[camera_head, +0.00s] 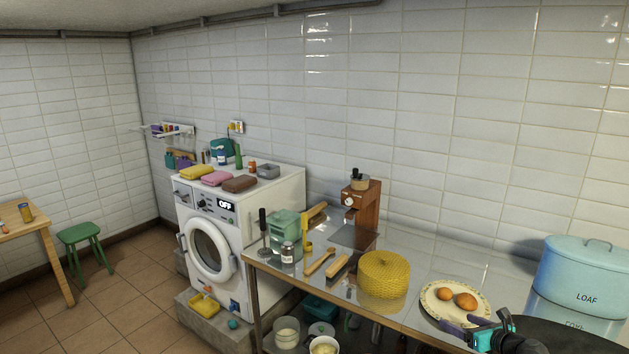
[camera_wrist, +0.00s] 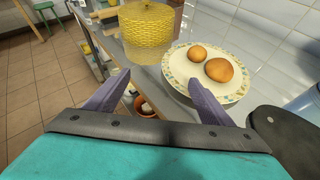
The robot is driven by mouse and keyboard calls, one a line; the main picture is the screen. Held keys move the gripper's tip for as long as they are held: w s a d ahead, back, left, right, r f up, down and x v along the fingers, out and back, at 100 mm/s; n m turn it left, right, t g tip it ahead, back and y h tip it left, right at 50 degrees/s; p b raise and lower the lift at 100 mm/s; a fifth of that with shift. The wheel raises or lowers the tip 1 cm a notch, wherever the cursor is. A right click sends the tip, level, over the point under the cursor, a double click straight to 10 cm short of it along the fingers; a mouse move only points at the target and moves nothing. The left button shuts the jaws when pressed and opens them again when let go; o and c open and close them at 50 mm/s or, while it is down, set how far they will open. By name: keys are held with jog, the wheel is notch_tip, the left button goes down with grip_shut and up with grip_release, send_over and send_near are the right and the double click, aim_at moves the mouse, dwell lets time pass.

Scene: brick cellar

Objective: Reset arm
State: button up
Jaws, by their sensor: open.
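My gripper (camera_head: 464,328) is at the lower right of the head view, close to the front edge of the metal table (camera_head: 417,318). In the wrist view my gripper (camera_wrist: 158,100) has its two grey-purple fingers spread wide with nothing between them. Just beyond the fingers is a patterned plate (camera_wrist: 243,84) with two brown eggs, the larger egg (camera_wrist: 219,70) and the smaller egg (camera_wrist: 197,53). The plate (camera_head: 433,311) also shows in the head view. Part of the arm is cut off by the lower edge of the head view.
A yellow woven basket (camera_head: 384,275) stands left of the plate. A blue LOAF bin (camera_head: 583,275) is at the right. Wooden tools, a jar and a green container (camera_head: 285,231) crowd the table's left end. A washing machine (camera_head: 211,247) stands beyond. Open floor (camera_head: 131,292) lies at the left.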

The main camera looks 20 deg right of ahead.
jog(key=w+a+f+n+g+y+b, duration=0.1)
jog(key=w+a+f+n+y+b, duration=0.3)
jog(key=a+f, duration=0.6)
jog(key=w+a+f+g+y+p, duration=0.15)
jog(key=w+a+f, duration=0.45)
jog(key=a, duration=0.8)
jog(key=s+a+f+n+g+y+b, duration=0.1)
jog(key=s+a+f+n+g+b, duration=0.2)
jog(key=a+f, duration=0.6)
jog(key=s+a+f+n+g+y, duration=0.1)
jog(key=a+f+n+g, duration=0.3)
jog(key=a, duration=0.8)
jog(key=s+a+f+n+g+b, duration=0.3)
jog(key=s+a+f+n+g, duration=0.2)
jog(key=s+a+f+n, duration=0.7)
jog(key=s+a+f+n+g+h+b, duration=0.1)
jog(key=s+f+n, duration=0.15)
jog(key=s, duration=0.35)
jog(key=s+a+f+n+g+h, duration=0.1)
jog(key=s+f+h, duration=0.15)
jog(key=s, duration=0.35)
jog(key=s+d+n+g+h, duration=0.2)
jog(key=s+d+n, duration=0.3)
jog(key=n, duration=0.6)
jog(key=shift+s+d+h, duration=0.15)
jog(key=shift+d+h, duration=0.45)
jog(key=shift+d, duration=0.2)
